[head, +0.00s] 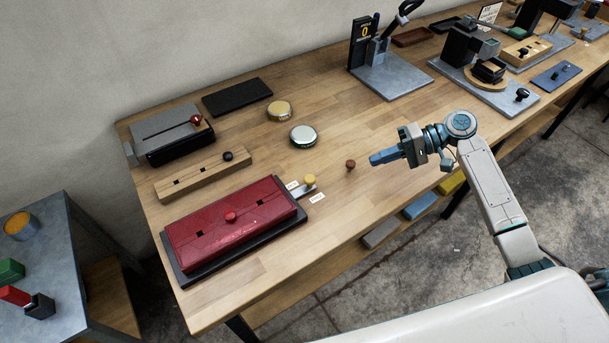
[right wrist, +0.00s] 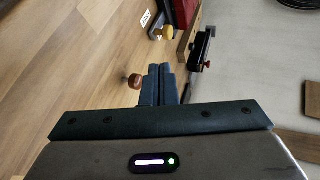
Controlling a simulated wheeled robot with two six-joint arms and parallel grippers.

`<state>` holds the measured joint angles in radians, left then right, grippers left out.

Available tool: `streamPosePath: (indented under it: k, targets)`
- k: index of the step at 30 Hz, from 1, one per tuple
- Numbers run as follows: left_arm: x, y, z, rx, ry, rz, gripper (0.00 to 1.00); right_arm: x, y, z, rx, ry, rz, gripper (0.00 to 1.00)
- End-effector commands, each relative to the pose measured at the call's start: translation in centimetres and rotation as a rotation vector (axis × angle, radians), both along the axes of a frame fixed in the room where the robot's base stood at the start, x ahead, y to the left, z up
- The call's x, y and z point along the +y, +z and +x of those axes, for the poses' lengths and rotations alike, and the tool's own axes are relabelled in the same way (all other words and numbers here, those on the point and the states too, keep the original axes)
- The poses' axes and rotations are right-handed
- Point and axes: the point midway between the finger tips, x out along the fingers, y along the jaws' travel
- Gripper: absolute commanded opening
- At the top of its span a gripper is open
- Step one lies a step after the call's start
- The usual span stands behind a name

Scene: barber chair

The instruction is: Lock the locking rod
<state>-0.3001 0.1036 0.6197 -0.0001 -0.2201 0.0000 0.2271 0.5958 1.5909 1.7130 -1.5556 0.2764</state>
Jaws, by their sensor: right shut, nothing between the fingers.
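A red box (head: 232,226) lies on a black base on the wooden table, with a red knob (head: 230,217) and two dark square holes on top. A metal rod or strip with a yellow knob (head: 310,181) sticks out at its right end; the yellow knob also shows in the right wrist view (right wrist: 167,32). I cannot tell for sure which part is the locking rod. My right gripper (head: 374,160) is shut and empty, right of the yellow knob and apart from it. Its closed fingers (right wrist: 158,84) show in the right wrist view. My left gripper is not in view.
A small brown knob (head: 350,165) stands between the yellow knob and my right gripper. Behind the red box are a wooden block (head: 203,175) with a black knob, a grey box (head: 166,130) with a red knob, and two round tins.

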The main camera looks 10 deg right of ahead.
Motion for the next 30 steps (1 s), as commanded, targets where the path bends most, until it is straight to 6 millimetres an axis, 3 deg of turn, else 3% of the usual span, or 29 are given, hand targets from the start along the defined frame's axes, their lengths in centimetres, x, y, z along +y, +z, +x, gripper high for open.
streamPosePath:
  k: [10,16,22,30]
  targets:
    - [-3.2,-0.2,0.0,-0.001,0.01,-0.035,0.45,0.0,-0.1,0.0,0.001,0.0,0.001,0.0]
    - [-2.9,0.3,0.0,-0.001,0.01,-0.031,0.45,1.0,-0.4,0.1,0.001,0.0,0.003,0.0]
    - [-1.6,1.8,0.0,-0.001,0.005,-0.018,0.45,4.1,-1.5,0.5,0.003,-0.001,0.006,0.0]
    - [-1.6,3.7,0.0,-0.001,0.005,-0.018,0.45,8.8,-3.8,1.0,0.003,0.0,0.005,0.0]
